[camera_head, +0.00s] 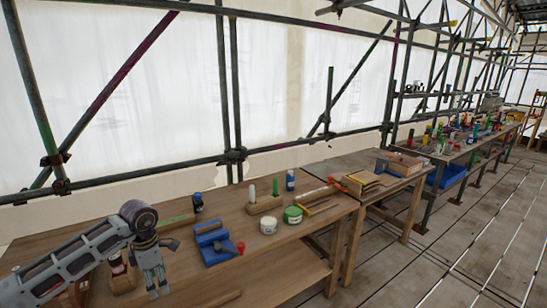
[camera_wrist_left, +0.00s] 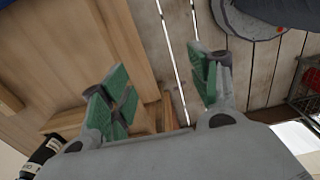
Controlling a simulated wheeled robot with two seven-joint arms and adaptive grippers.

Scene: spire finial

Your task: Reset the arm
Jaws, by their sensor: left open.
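My left arm (camera_head: 70,260) reaches in from the left in the head view, over the near left part of the wooden workbench (camera_head: 300,240). Its gripper (camera_head: 159,291) points down near the bench's front edge. In the left wrist view the green-padded fingers (camera_wrist_left: 162,88) stand wide apart with nothing between them. Bench wood lies to their left and floor planks to their right. My right gripper is in neither view.
A blue tool (camera_head: 213,247), a white tub (camera_head: 268,226), a green tub (camera_head: 293,214) and a dark bottle (camera_head: 198,202) stand right of my arm. Scaffold poles (camera_head: 222,80) rise behind the bench. Plank floor (camera_head: 440,250) is open at the right.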

